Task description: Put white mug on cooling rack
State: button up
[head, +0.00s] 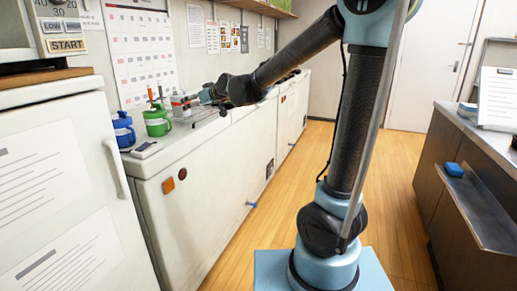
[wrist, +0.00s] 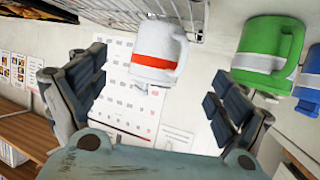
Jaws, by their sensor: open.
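The white mug (wrist: 150,35) has a red band and shows near the top middle of the wrist view, which looks upside down. It also shows in the head view (head: 180,104) on the counter, beside the green mug. The wire cooling rack (wrist: 105,8) is at the top of the wrist view, next to and partly behind the mug. I cannot tell whether the mug touches it. My gripper (wrist: 155,85) is open, with one finger on each side of the mug and no visible contact. In the head view my gripper (head: 208,95) is just right of the mug.
A green mug (head: 157,122) and a blue mug (head: 124,130) stand left of the white mug on the counter (head: 170,157). A small device (head: 146,150) lies near the counter's front edge. A wall calendar (head: 140,50) hangs behind.

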jog(key=s+d+f+m+g+h, duration=0.1)
jog(key=s+d+f+h, duration=0.2)
jog(key=d, duration=0.6)
jog(key=s+d+f+m+g+h, duration=0.15)
jog(key=s+d+f, duration=0.3)
jog(key=d, duration=0.45)
jog(key=s+d+f+m+h, duration=0.1)
jog(key=s+d+f, duration=0.3)
jog(key=d, duration=0.5)
jog(key=s+d+f+m+g+h, duration=0.2)
jog(key=s+d+f, duration=0.4)
jog(key=s, duration=0.5)
jog(key=s+d+f+m+g+h, duration=0.2)
jog(key=s+d+f, duration=0.3)
jog(key=s+d, duration=0.6)
jog(key=shift+s+f+m, duration=0.25)
jog(key=shift+f+m, duration=0.1)
jog(key=shift+m, duration=0.4)
jog(key=shift+g+h, duration=0.25)
